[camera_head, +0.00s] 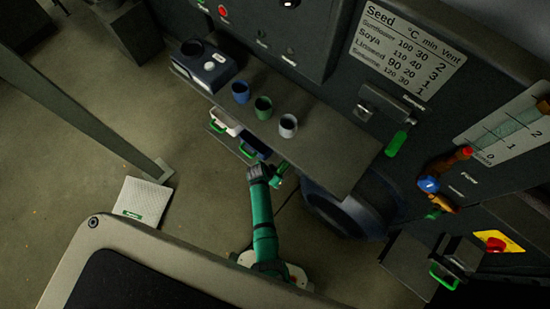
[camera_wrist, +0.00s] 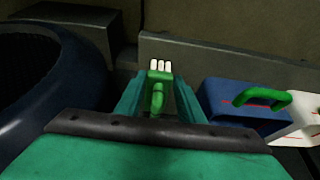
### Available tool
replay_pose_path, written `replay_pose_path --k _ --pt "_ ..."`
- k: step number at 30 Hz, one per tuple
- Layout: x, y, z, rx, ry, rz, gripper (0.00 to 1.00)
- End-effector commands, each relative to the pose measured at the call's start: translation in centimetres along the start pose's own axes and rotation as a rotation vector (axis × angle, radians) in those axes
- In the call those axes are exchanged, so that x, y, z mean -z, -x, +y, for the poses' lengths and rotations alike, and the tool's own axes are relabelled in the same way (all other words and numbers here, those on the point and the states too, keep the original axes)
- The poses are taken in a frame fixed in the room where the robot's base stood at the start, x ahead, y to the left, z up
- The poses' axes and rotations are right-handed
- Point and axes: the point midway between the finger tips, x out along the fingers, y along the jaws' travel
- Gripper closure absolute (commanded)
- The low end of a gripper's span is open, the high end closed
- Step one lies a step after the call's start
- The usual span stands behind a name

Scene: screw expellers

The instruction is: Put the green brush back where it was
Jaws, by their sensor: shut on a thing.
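The green brush (camera_wrist: 158,88) has white bristles pointing away from me. My gripper (camera_wrist: 158,100) is shut on its green handle in the wrist view. In the head view my gripper (camera_head: 278,176) is low in front of the shelf's front edge, right of the blue bin. Only a small green part of the brush shows there, and its bristles are hard to make out. I cannot tell which spot the brush came from.
A grey shelf (camera_head: 325,135) carries three cups (camera_head: 263,107) and a blue-white device (camera_head: 205,66). Below hang a white bin (camera_head: 225,121) and a blue bin (camera_wrist: 235,100) with green handles. A dark round tub (camera_wrist: 45,75) stands close left in the wrist view. A green handle (camera_head: 397,143) hangs from the panel.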

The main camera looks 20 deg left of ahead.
Motion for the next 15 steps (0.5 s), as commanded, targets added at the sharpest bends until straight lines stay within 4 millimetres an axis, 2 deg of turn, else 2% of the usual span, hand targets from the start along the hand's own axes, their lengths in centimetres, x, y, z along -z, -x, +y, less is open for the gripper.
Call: replay_pose_path --k 4,5,6,7,15 --pt "-0.06 -0.17 0.00 0.000 0.000 0.000 0.90" --pt "-0.08 -0.17 0.00 0.000 0.000 0.000 0.61" --pt "-0.07 -0.15 0.00 0.000 0.000 0.000 0.51" --pt "-0.07 -0.15 0.00 0.000 0.000 0.000 0.47" --pt "-0.07 -0.13 0.01 0.000 0.000 0.000 0.47"
